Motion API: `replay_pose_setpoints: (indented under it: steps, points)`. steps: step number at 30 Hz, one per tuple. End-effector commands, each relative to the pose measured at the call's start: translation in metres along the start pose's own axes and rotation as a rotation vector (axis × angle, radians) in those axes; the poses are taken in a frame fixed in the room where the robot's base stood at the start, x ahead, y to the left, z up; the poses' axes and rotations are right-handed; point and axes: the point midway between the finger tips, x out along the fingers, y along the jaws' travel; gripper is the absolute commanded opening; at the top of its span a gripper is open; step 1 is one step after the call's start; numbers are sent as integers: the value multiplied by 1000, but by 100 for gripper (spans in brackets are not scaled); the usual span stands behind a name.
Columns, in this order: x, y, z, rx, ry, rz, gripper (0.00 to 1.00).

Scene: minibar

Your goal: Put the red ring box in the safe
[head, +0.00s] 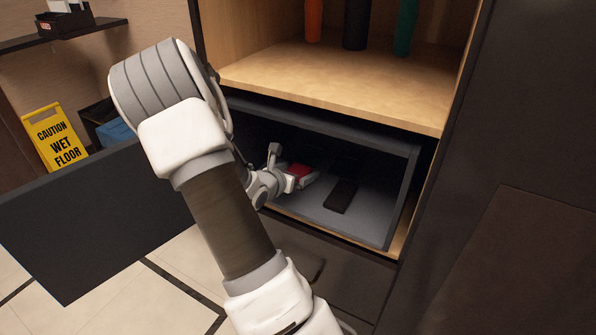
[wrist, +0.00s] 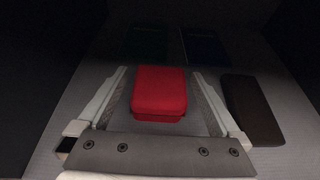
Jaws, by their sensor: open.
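The red ring box (head: 298,170) lies on the floor of the open safe (head: 372,219), in the dark interior. In the wrist view the red ring box (wrist: 159,93) sits between the fingers of my gripper (wrist: 160,100), with a gap on both sides. My gripper (head: 290,172) is open and reaches into the safe. The safe's dark door (head: 95,225) stands swung open to the left. My arm hides part of the safe's opening in the head view.
A black flat object (head: 341,196) lies right of the box, also in the wrist view (wrist: 251,108). Dim green (wrist: 145,43) and blue (wrist: 205,47) items lie deeper inside. Bottles (head: 355,25) stand on the wooden shelf (head: 340,85) above. A yellow wet-floor sign (head: 54,137) stands at left.

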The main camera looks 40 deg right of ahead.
Motion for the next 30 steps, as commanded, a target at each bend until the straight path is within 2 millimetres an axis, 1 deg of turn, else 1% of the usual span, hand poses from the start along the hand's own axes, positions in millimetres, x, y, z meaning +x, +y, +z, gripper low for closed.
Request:
replay_pose_setpoints:
  steps: [2, 5, 12, 15, 18, 22, 27, 30]
  points:
    - [-2, 0, 4, 0, 0, 0, 100]
    - [-14, 1, 3, 0, 2, 2, 100]
    - [-67, 1, 4, -2, 3, 4, 100]
    - [-87, 1, 4, 0, 2, 4, 100]
    - [-103, 1, 4, 0, 1, 3, 100]
    - [-116, 1, 3, -1, 1, 2, 100]
    - [-122, 0, 2, 4, 1, -1, 100]
    - [-125, -3, 7, 47, 8, -16, 100]
